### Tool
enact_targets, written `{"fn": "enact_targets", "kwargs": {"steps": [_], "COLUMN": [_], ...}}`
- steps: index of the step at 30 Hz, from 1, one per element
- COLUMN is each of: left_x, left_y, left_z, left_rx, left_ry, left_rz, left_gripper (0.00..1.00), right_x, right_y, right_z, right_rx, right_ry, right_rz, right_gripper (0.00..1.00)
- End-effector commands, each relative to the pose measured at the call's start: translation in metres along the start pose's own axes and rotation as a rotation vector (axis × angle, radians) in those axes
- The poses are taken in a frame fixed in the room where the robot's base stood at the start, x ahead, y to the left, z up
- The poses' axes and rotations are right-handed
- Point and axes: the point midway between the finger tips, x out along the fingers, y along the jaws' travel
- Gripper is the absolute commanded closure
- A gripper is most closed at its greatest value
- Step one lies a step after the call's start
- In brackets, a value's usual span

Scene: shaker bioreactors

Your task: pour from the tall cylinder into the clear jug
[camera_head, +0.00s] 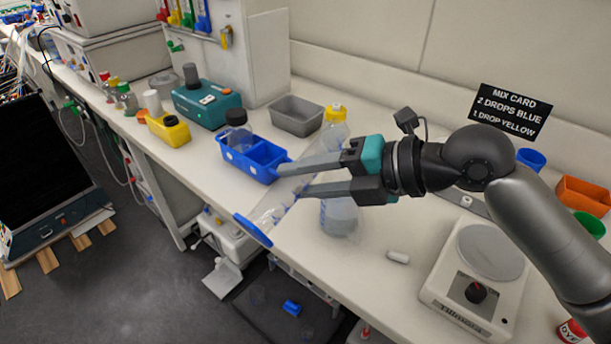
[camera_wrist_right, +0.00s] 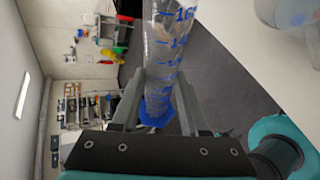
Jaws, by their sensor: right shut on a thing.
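The tall clear cylinder (camera_head: 270,214) with a blue foot is tilted, its foot low at the left and hanging past the bench's front edge. My right gripper (camera_head: 296,180) is shut on it. In the right wrist view the cylinder (camera_wrist_right: 163,60), with blue graduations, lies between the fingers (camera_wrist_right: 158,98). My left gripper is out of view.
A blue rack (camera_head: 250,160) with a dark-capped bottle and a grey bin (camera_head: 297,115) stand left. A hotplate (camera_head: 480,270) and white stir bar (camera_head: 398,257) are right.

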Motion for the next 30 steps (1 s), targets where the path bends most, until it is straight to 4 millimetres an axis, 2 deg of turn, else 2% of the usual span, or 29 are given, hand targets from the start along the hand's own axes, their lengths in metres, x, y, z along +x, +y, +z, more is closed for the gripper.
{"fn": "enact_targets", "kwargs": {"steps": [7, 18, 30], "left_x": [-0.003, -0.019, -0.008], "left_y": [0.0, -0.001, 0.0], "left_z": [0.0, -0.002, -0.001], "left_rx": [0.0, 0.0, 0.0], "left_ry": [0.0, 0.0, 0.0], "left_rz": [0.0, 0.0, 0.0], "left_gripper": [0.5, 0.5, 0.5], "right_x": [-0.001, -0.002, 0.008], "right_y": [0.004, 0.018, 0.003], "right_z": [-0.002, -0.015, -0.024], "right_rx": [-0.017, -0.146, -0.293], "right_ry": [-0.006, -0.063, -0.13], "right_rz": [-0.006, -0.06, -0.122], "right_gripper": [1.0, 1.0, 1.0]}}
